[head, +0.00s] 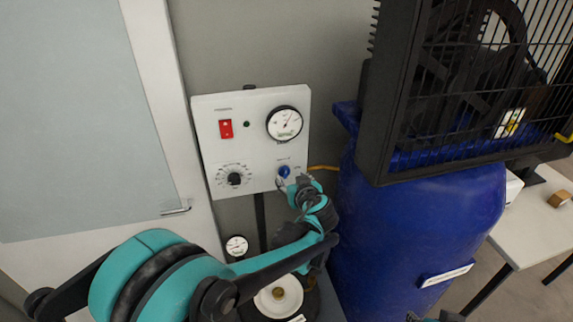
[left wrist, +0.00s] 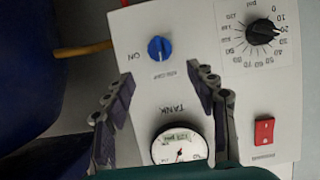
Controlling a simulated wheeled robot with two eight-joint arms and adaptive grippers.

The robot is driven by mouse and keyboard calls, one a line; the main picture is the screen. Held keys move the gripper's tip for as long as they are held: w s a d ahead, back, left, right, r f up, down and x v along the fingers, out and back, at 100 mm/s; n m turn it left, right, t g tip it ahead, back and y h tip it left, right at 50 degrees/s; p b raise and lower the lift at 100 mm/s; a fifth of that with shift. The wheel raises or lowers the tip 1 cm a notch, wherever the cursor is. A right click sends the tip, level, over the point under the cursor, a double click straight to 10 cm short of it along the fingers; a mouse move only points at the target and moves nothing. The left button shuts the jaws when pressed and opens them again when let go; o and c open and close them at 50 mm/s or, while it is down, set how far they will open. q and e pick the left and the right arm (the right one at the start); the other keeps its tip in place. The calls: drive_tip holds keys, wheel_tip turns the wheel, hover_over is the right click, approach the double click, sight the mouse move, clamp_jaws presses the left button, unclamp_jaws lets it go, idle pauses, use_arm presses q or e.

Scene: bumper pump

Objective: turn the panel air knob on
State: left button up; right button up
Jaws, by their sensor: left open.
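The blue air knob (head: 284,171) sits on the lower right of the white panel (head: 204,112). In the left wrist view the knob (left wrist: 160,48) is in plain sight, with the word ON printed beside it. A pale mark shows on it. My left gripper (head: 287,184) is at the panel, just below the knob in the head view. In the left wrist view its two fingers (left wrist: 163,84) are spread, with nothing between them, and the knob lies beyond their tips, roughly centred. A small dark part at the bottom edge of the head view may be my right gripper.
The panel also bears a red switch (head: 226,129), a round gauge (head: 285,123) and a black dial (head: 234,179). A blue tank (head: 400,235) with a black caged machine (head: 455,85) stands close on the right. A small gauge (head: 237,246) is below the panel.

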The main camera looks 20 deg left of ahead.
sight(286, 172)
use_arm(q)
drive_tip(key=x, duration=0.7)
drive_tip(key=shift+w+a+f, duration=0.1)
drive_tip(key=shift+w+a, duration=0.1)
drive_tip(key=c, duration=1.2)
